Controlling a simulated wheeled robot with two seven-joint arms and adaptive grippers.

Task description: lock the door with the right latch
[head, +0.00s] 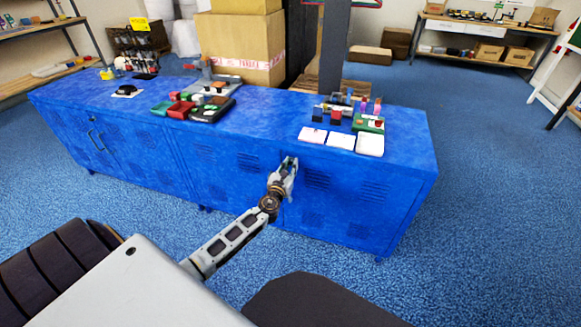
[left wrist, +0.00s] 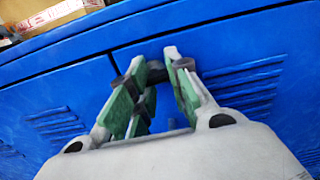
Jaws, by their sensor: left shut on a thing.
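The blue cabinet (head: 235,185) has a row of vented doors along its front. My left gripper (head: 290,166) reaches the front of the cabinet, close below the top, at the doors right of the middle. In the left wrist view its green-padded fingers (left wrist: 152,88) are shut on a dark latch (left wrist: 156,72), near the upper edge of a blue door (left wrist: 235,72). A vertical door seam runs just left of the fingers. The fingers cover much of the latch, so I cannot tell its turn. My right gripper is out of view.
On the cabinet top lie white cards (head: 341,140), a green tray (head: 368,123) and a dark tray of parts (head: 211,109). A dark post (head: 333,48) and a large carton (head: 236,45) stand behind. Blue carpet (head: 490,200) is clear at the right.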

